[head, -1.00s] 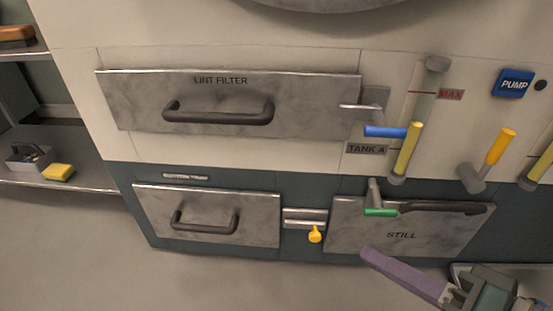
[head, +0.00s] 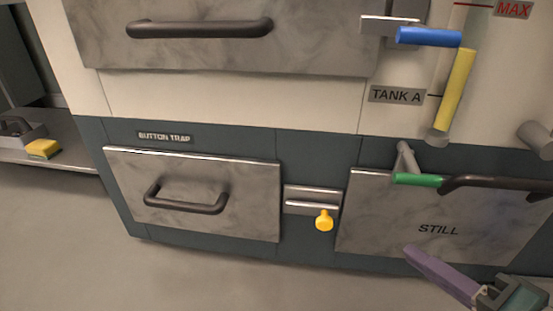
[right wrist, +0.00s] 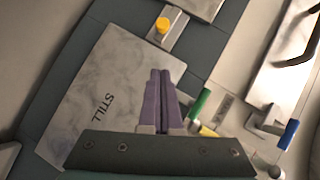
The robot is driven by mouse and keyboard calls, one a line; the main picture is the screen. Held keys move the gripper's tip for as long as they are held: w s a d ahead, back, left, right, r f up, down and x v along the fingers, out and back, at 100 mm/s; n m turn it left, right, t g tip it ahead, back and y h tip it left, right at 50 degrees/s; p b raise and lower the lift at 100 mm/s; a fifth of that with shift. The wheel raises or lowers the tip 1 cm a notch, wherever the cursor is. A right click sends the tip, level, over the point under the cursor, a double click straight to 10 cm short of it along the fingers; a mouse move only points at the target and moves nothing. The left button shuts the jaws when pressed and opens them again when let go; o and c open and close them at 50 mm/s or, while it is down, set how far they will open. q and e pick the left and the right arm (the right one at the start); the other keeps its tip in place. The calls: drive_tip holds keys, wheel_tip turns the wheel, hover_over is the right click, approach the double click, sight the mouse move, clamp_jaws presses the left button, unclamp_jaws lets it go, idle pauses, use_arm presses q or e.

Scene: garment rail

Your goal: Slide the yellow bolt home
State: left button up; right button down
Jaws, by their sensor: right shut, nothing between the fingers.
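The yellow bolt knob (head: 324,220) hangs below a metal bolt bar (head: 312,205) between the button trap drawer (head: 250,200) and the STILL panel (head: 390,215). It also shows in the right wrist view as a yellow knob (right wrist: 162,26) on its metal plate, beyond my fingertips. My right gripper (head: 412,252) has purple fingers and is at the lower right, in front of the STILL panel, to the right of and below the knob and apart from it. In the right wrist view its fingers (right wrist: 160,74) are together and empty. My left gripper is not in view.
A green-tipped lever (head: 418,180) and a dark handle (head: 495,183) stick out at the STILL panel's top. A shelf with a yellow sponge (head: 43,149) is at far left. The floor in front is clear.

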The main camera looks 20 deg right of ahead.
drive_tip(key=b, duration=0.4)
approach(328, 215)
drive_tip(key=w+d, duration=0.2)
drive_tip(key=d, duration=0.1)
drive_tip(key=w+a+f, duration=0.1)
drive_tip(key=w+a+b, duration=0.1)
drive_tip(key=a, duration=0.1)
drive_tip(key=shift+w+f, duration=0.1)
drive_tip(key=shift+f, duration=0.3)
drive_tip(key=shift+d, duration=0.1)
